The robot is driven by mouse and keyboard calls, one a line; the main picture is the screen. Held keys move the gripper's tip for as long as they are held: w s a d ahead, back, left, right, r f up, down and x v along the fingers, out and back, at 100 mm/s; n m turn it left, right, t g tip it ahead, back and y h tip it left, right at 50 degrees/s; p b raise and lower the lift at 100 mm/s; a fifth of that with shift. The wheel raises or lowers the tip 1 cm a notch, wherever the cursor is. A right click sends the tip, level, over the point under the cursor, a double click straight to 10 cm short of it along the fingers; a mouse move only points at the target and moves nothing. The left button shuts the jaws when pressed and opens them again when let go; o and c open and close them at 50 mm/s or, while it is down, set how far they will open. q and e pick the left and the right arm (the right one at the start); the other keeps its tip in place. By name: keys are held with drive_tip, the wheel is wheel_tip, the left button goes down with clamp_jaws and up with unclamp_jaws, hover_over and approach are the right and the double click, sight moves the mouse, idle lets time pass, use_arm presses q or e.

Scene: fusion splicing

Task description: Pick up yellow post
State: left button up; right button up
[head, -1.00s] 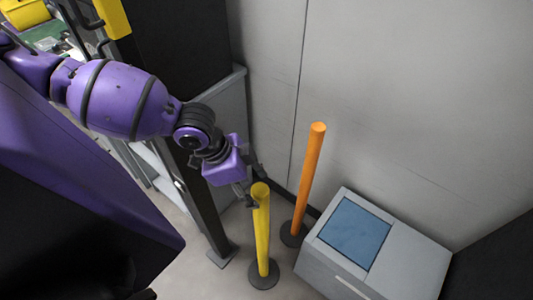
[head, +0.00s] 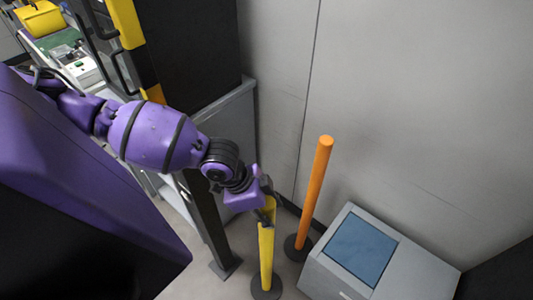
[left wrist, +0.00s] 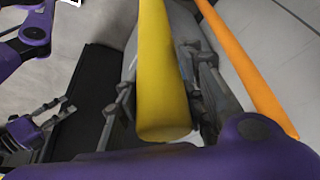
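The yellow post (head: 266,255) stands upright on its round dark base on the floor. My left gripper (head: 267,213) is at the post's top end, with a dark finger across the yellow surface. In the left wrist view, the yellow post (left wrist: 163,75) runs between the two fingers of my left gripper (left wrist: 160,90), its round end close to the palm. The fingers are apart, one on each side; firm contact does not show. My right gripper (left wrist: 38,125) shows small at the left of the left wrist view, its fingers apart and empty.
An orange post (head: 315,190) stands just right of the yellow one. A grey box with a blue panel (head: 360,248) is at the right. A dark upright (head: 207,225) with a foot plate stands close on the left. The grey wall (head: 420,110) is behind.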

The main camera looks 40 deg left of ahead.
use_arm(q)
clamp_jaws()
drive_tip(key=shift+r, duration=0.1)
